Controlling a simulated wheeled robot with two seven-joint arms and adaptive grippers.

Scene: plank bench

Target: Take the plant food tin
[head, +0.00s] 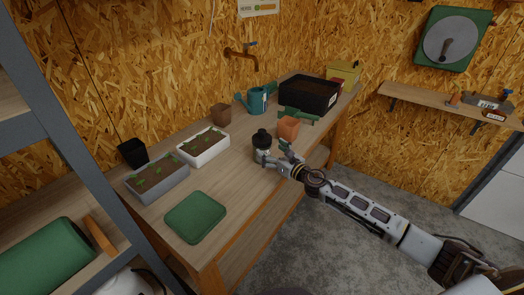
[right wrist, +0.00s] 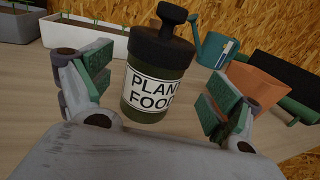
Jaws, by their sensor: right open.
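The plant food tin (right wrist: 157,88) is dark green with a black knobbed lid and a white label reading "PLANT FOOD". It stands on the bench, between the two fingers of my right gripper in the right wrist view, with a gap showing on each side. In the head view its black lid (head: 262,137) shows, and its lower body is partly hidden by the gripper. My right gripper (head: 271,152) is open at the tin. My left gripper is not in view.
On the plank bench (head: 240,195), a terracotta pot (head: 288,127) stands right of the tin, with a teal watering can (head: 257,99) and black crate (head: 308,95) behind. A white seedling trough (head: 204,147) and green cushion (head: 195,216) are left. Bench room right of the cushion is clear.

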